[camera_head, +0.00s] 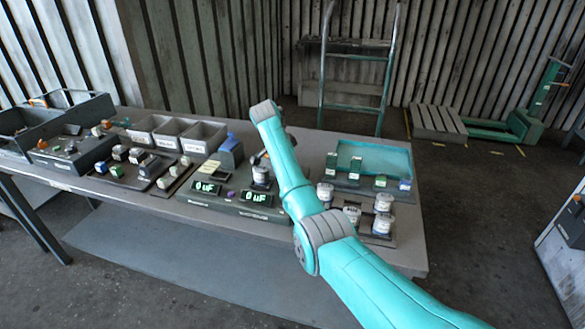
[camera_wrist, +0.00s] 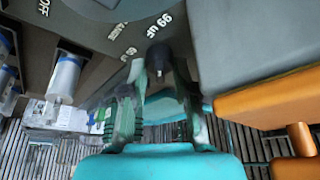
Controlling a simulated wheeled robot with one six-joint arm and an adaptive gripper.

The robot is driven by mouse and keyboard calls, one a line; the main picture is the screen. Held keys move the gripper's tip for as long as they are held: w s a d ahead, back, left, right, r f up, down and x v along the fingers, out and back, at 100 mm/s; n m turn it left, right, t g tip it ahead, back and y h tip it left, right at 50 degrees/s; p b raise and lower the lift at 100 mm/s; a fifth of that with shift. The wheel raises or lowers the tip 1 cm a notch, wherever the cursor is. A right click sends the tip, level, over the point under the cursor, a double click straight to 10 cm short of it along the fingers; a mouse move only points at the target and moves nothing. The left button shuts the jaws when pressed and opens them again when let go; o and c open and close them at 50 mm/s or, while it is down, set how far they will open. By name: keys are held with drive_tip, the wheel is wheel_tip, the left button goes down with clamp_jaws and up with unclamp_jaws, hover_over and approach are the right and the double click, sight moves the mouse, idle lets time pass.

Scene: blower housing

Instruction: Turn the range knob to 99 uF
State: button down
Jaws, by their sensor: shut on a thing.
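The range knob (camera_wrist: 158,56) is a small dark knob on the grey tester face in the wrist view. The printed labels "99 uF" and "RANGE" show beside it. My gripper (camera_wrist: 161,76) has its two fingers at either side of the knob and is shut on it. The fingers partly cover the knob, and I cannot tell exactly where it points. In the head view the tester (camera_head: 223,203) stands at the table's middle, with two green displays (camera_head: 206,187) reading "0 uF". My arm hides part of the tester, and the knob cannot be made out there.
A white cylinder (camera_head: 262,174) stands on the tester near my wrist. More white cylinders (camera_head: 383,203) stand at the right, before a teal tray (camera_head: 398,159). Grey bins (camera_head: 203,136) and small blocks lie to the left. A grey and orange body (camera_wrist: 270,95) is close right of my gripper.

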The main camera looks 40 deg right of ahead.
idle(0.3)
drive_tip(key=c, duration=0.9)
unclamp_jaws()
drive_tip(key=v, duration=1.2)
